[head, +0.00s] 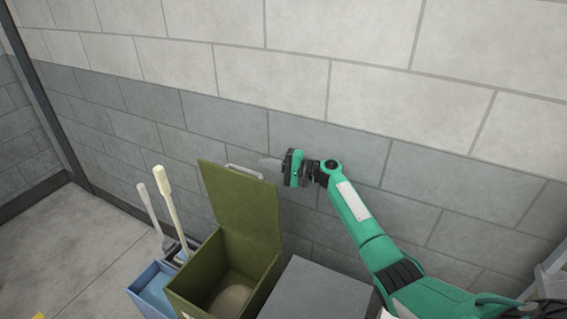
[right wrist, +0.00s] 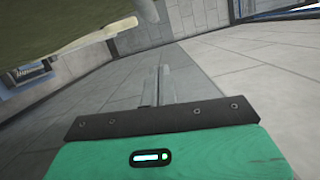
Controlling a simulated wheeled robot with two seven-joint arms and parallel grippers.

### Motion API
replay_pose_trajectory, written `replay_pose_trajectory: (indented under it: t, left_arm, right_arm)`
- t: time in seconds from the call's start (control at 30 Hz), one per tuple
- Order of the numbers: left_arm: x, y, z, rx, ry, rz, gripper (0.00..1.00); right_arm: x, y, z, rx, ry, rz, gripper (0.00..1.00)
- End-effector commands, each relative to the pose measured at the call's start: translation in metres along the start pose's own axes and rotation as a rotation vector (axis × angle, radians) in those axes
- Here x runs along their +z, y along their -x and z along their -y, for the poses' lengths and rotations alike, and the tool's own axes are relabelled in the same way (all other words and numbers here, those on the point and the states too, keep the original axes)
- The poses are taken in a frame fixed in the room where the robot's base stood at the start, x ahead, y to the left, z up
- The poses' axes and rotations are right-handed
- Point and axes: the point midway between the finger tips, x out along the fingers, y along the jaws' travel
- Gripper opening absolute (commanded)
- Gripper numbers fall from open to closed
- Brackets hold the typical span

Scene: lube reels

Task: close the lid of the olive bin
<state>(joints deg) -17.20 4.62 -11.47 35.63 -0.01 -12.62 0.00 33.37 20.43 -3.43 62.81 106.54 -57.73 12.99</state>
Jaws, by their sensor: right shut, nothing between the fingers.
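The olive bin (head: 183,284) stands on the floor against the block wall. Its lid (head: 243,207) is open and stands up, leaning back a little, with a pale handle (head: 243,171) at its top edge. Inside the bin is a pale tan mass (head: 229,299). My right gripper (head: 270,162) is shut and empty, by the top right corner of the lid, close to the wall. In the right wrist view, the shut fingers (right wrist: 165,85) point ahead and the olive lid (right wrist: 60,25) fills the upper left. I cannot tell whether they touch. My left gripper is not in view.
A blue bin (head: 150,279) with long-handled tools (head: 165,195) stands left of the olive bin. A grey box (head: 318,292) stands close on its right. The grey block wall (head: 330,145) is right behind. Open floor (head: 60,240) lies at the left.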

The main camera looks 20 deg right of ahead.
Motion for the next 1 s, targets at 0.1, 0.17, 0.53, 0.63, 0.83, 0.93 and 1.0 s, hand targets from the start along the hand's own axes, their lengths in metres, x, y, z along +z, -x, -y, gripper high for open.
replay_pose_trajectory:
  t: [0.1, 0.17, 0.53, 0.63, 0.83, 0.93, 1.0]
  left_arm:
    - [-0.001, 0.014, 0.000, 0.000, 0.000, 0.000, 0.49]
    - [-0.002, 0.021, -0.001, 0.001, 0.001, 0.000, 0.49]
    - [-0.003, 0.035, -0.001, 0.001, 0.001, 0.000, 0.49]
    - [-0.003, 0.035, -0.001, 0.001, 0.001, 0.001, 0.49]
    - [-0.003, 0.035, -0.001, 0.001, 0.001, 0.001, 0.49]
    - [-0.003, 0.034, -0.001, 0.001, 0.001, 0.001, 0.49]
    - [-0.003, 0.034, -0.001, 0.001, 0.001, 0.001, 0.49]
  right_arm:
    - [0.004, -0.022, 0.004, 0.001, -0.003, 0.000, 0.00]
    - [0.014, -0.022, 0.003, 0.001, -0.002, 0.000, 0.00]
    - [0.038, -0.028, 0.000, 0.000, -0.001, 0.000, 0.00]
    - [0.039, -0.028, -0.001, 0.000, 0.000, 0.000, 0.00]
    - [0.039, -0.028, -0.001, 0.000, 0.000, -0.001, 0.00]
    - [0.040, -0.028, -0.001, 0.000, 0.002, 0.000, 0.00]
    - [0.042, -0.028, -0.001, 0.001, 0.009, 0.000, 0.00]
